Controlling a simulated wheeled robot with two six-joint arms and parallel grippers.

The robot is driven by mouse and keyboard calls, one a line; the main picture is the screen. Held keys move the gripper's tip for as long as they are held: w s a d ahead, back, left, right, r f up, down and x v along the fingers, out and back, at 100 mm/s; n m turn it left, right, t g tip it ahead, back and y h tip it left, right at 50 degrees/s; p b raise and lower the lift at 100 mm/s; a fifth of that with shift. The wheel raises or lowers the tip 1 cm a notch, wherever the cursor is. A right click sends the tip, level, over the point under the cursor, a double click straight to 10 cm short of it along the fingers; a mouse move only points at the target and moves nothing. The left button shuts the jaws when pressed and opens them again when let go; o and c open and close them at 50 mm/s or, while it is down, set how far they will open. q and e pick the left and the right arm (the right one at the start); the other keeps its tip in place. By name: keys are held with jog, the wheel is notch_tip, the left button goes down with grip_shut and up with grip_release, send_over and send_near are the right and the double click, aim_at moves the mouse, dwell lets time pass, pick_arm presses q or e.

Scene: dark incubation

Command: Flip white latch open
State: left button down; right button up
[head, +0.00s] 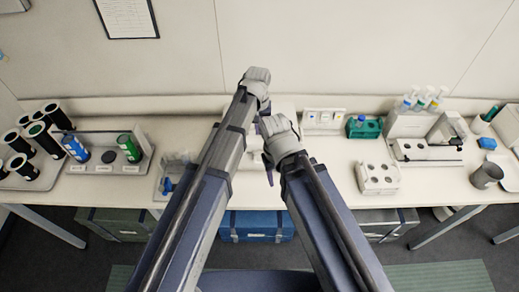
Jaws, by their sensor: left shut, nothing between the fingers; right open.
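I cannot make out a white latch. Part of a white object (256,146) shows in the gap between my two arms, on the middle of the bench; my forearms and wrists cover most of it. My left gripper (259,122) is shut and empty over the middle of the bench, mostly hidden behind my wrists. My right gripper (269,172) is open, lower and nearer the bench's front edge, with only a dark purple finger part showing below the wrist. Whether either gripper touches the white object cannot be told.
On the left stand black cylinders (52,115) and a tray (143,165) with blue and green-topped containers. On the right are a green rack (366,128), a white block with holes (377,179), spray bottles (421,102) and a metal cup (487,175). Boxes sit under the bench.

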notch_tip(320, 180, down, 13)
jog(key=b, duration=1.3)
jog(key=shift+f, duration=0.15)
